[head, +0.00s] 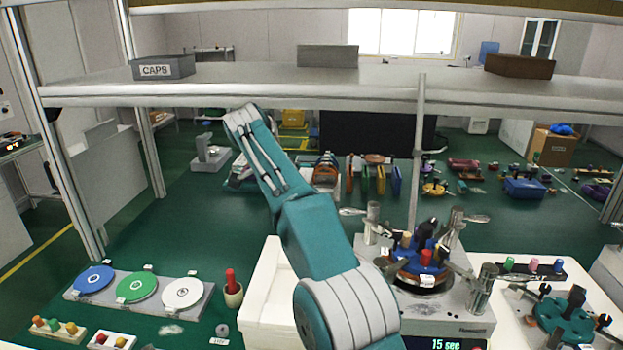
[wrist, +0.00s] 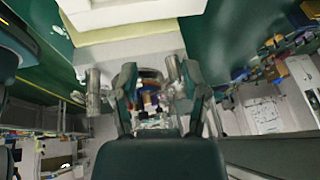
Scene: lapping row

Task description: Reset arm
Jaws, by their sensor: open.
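My arm rises from the bottom middle of the head view and leans up and left over the bench. My gripper (wrist: 157,82) shows in the wrist view with its two dark fingers spread apart. Nothing is seen between the fingertips. In the head view my gripper is not clearly visible; the far end of the arm is near the shelf's underside.
A shelf (head: 240,84) spans overhead, with a box marked CAPS (head: 163,68) on it. A lapping machine (head: 440,320) stands right of my arm. A rack with blue, green and white discs (head: 205,302) lies at left, beside a cup (head: 233,296) holding a red-handled tool.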

